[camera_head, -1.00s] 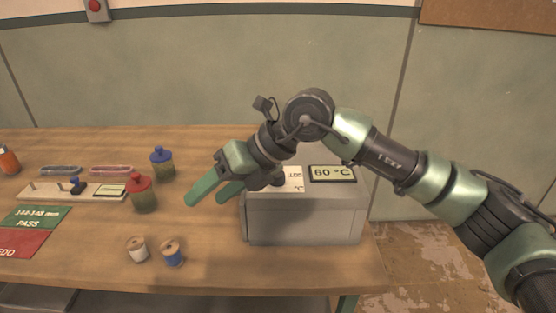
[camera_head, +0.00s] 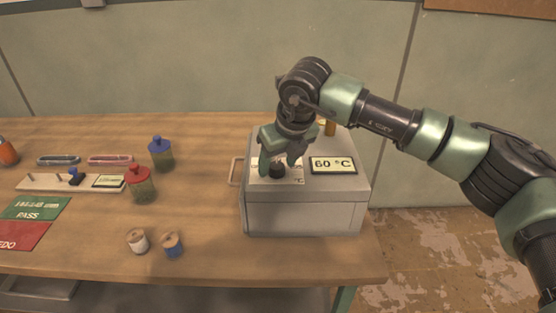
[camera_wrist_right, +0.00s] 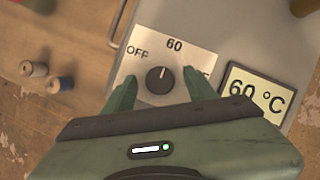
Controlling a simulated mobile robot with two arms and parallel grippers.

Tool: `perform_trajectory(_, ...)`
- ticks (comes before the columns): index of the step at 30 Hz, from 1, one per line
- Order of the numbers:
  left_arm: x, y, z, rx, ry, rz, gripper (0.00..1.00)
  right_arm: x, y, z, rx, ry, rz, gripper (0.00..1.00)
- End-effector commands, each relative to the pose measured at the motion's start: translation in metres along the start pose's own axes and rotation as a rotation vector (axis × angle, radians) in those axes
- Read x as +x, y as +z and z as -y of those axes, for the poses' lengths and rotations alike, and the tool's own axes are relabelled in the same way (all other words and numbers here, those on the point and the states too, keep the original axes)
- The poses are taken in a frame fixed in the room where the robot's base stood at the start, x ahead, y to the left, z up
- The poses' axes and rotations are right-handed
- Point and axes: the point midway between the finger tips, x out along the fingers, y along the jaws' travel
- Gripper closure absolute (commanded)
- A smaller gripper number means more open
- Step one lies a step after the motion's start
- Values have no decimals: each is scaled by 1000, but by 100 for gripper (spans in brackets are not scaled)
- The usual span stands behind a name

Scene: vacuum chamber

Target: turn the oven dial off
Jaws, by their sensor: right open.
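The oven (camera_head: 303,216) is a grey box at the right end of the wooden table. Its display (camera_head: 333,165) reads 60 °C, and the display also shows in the right wrist view (camera_wrist_right: 254,94). The black dial (camera_head: 277,170) sits on a pale plate on the oven's top. In the right wrist view the dial (camera_wrist_right: 160,79) has its white mark pointing up toward the 60 label, with OFF at the left. My right gripper (camera_head: 280,165) is open above the dial, its green fingers (camera_wrist_right: 162,92) on either side of it, apart from it. My left gripper is not in view.
A handle (camera_head: 235,171) sticks out of the oven's left side. A brass-coloured post (camera_head: 330,128) stands behind the display. Left on the table are red-lidded (camera_head: 139,184) and blue-lidded (camera_head: 160,154) jars and two thread spools (camera_head: 172,245). Open tabletop lies between.

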Motion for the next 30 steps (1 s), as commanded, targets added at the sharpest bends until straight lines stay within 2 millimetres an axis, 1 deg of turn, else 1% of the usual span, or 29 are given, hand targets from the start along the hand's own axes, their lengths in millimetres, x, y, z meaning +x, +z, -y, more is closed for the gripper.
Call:
perform_trajectory(6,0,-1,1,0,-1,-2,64,1,0,0,0,1,0,44)
perform_trajectory(7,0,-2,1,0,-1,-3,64,1,0,0,0,1,0,46)
perform_trajectory(8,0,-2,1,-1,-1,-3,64,1,0,0,0,1,0,55)
perform_trajectory(9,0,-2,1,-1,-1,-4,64,1,0,0,0,1,0,66)
perform_trajectory(11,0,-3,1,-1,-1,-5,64,1,0,0,0,1,0,82)
perform_trajectory(12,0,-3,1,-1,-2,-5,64,1,0,0,0,1,0,94)
perform_trajectory(13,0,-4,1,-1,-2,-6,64,1,0,0,0,1,0,100)
perform_trajectory(23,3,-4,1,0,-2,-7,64,2,0,0,-34,17,0,100)
perform_trajectory(30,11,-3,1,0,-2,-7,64,2,0,1,-161,70,2,100)
